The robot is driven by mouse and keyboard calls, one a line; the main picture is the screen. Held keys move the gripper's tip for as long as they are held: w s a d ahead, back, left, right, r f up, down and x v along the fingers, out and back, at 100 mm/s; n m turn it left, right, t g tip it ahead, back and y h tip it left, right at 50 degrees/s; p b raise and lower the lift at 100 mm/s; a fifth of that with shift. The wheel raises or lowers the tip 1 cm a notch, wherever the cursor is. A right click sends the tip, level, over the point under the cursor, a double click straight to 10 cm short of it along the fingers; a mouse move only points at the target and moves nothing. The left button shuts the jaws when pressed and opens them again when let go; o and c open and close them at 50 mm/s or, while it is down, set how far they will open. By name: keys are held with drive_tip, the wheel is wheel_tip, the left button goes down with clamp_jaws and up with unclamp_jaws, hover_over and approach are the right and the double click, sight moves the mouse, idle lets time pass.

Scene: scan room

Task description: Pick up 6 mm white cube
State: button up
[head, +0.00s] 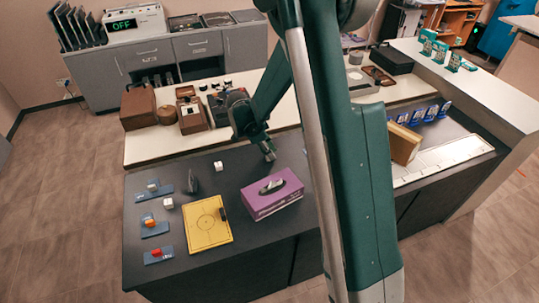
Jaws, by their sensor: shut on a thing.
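One white cube (218,166) sits on the dark table (262,232), left of my gripper. A second white cube (168,203) sits further left and nearer the front. Both are apart from the gripper, and I cannot tell their sizes in millimetres. My gripper (268,154) points down over the back part of the dark table, behind the purple box. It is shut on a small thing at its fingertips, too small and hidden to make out. I cannot tell whether the fingertips touch the table.
A purple tissue box (276,196) stands in front of my gripper. A yellow board (208,224), a dark upright object (193,184) and blue holders (159,255) with coloured blocks lie left. A pale raised shelf (150,148) with wooden boxes (138,107) runs behind.

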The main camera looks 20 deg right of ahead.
wheel_tip(320, 180, up, 10)
drive_tip(key=p, duration=0.1)
drive_tip(key=shift+p, duration=0.3)
idle(0.3)
idle(0.5)
